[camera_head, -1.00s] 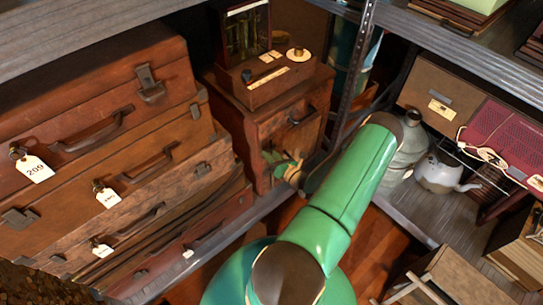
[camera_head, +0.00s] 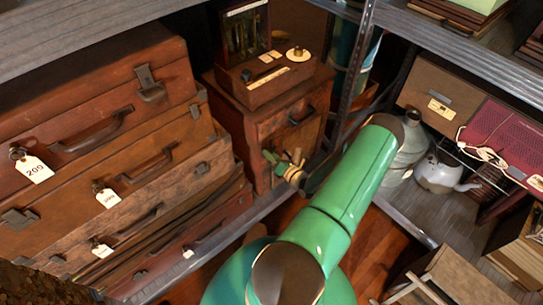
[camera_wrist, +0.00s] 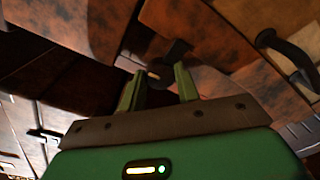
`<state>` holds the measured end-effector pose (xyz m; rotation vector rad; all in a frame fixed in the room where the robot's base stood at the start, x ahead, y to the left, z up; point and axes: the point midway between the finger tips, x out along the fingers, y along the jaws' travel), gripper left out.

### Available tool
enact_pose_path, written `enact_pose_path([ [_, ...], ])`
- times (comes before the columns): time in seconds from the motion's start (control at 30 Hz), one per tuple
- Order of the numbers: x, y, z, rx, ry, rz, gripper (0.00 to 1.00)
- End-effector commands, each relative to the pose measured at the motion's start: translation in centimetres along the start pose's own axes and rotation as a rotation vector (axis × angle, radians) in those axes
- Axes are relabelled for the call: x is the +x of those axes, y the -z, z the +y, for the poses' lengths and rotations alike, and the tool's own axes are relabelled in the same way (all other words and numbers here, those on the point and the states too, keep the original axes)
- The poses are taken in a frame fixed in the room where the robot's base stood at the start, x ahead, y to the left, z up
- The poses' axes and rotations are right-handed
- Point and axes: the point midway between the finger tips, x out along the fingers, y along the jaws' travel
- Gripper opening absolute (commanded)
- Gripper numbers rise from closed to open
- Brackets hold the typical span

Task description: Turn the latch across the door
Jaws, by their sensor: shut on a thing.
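A small reddish-brown wooden cabinet (camera_head: 245,128) stands on the shelf, with a drawer (camera_head: 285,122) above its door. The green fingers of my gripper (camera_head: 284,158) are at the front of the door in the head view. The gripper is shut on the latch, with the fingers still some way apart. In the head view the latch is mostly hidden by my gripper.
A stack of old suitcases (camera_head: 100,140) with paper tags stands close on the left. A wooden instrument box (camera_head: 262,85) sits on the cabinet. A metal shelf post (camera_head: 353,70) rises just right of it. A kettle (camera_head: 440,173) stands on the right shelf.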

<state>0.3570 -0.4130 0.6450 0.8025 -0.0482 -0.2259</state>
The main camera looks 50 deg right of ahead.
Motion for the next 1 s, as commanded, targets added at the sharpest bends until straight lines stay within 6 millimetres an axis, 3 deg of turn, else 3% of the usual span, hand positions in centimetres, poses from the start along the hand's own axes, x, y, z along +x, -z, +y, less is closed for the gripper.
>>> enact_pose_path([
  [0.03,-0.1,0.1,0.0,0.002,0.001,0.0,0.36],
  [0.13,-0.1,0.1,0.0,0.002,0.001,0.0,0.54],
  [0.53,-0.8,0.0,-0.1,0.0,0.002,0.001,0.54],
  [0.67,-2.8,-0.1,-0.1,0.001,0.003,-0.001,0.54],
  [1.0,-10.2,-0.1,-0.1,0.0,0.004,-0.001,0.54],
])
